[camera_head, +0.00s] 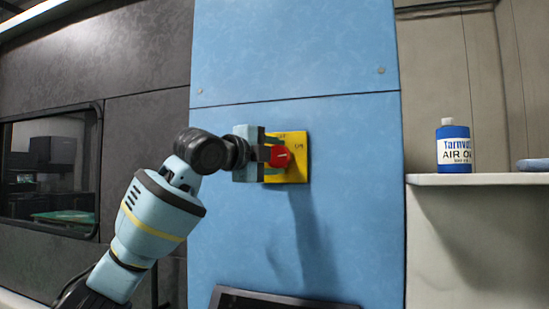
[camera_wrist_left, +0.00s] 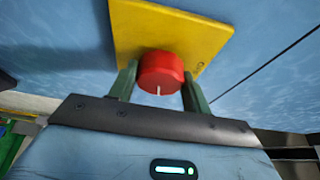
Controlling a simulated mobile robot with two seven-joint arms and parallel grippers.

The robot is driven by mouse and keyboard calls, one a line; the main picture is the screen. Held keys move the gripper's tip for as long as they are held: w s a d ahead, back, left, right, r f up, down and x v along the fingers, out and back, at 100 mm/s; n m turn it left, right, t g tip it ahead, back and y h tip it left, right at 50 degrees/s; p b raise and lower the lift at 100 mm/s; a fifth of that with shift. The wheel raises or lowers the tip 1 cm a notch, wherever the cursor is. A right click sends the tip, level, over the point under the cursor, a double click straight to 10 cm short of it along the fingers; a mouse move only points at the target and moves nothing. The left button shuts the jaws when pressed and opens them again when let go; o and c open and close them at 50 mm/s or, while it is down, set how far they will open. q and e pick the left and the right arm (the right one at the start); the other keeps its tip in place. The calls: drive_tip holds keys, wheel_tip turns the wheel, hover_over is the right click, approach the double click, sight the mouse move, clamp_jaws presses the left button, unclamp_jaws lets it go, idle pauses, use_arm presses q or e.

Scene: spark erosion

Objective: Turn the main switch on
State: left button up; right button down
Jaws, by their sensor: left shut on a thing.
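The main switch is a red round knob (camera_head: 280,156) on a yellow plate (camera_head: 299,142), fixed to a blue machine panel. My left gripper (camera_head: 270,153) is at the knob, reaching in from the left. In the left wrist view the red knob (camera_wrist_left: 161,73) sits between the two green fingers (camera_wrist_left: 160,88), with a finger on each side, and the gripper is shut on it. A short white mark shows on the knob's lower edge there. The yellow plate (camera_wrist_left: 170,30) is behind it. Small lettering on the plate is too small to read surely. My right gripper is not in view.
A blue and white bottle (camera_head: 454,147) stands on a pale shelf (camera_head: 480,179) to the right. A dark window (camera_head: 48,170) is in the grey wall at left. A dark-framed panel (camera_head: 280,299) shows at the bottom below the switch. The blue panel (camera_head: 350,220) around the switch is clear.

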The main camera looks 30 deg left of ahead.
use_arm(q)
drive_tip(key=shift+m+g, duration=0.3)
drive_tip(key=shift+m, duration=0.3)
drive_tip(key=o, duration=1)
drive_tip(key=shift+c, duration=0.2)
drive_tip(key=s+a, duration=0.1)
drive_tip(key=s, duration=0.6)
drive_tip(key=shift+s+r, duration=0.25)
drive_tip(key=shift+s, duration=0.1)
drive_tip(key=shift+a, duration=0.1)
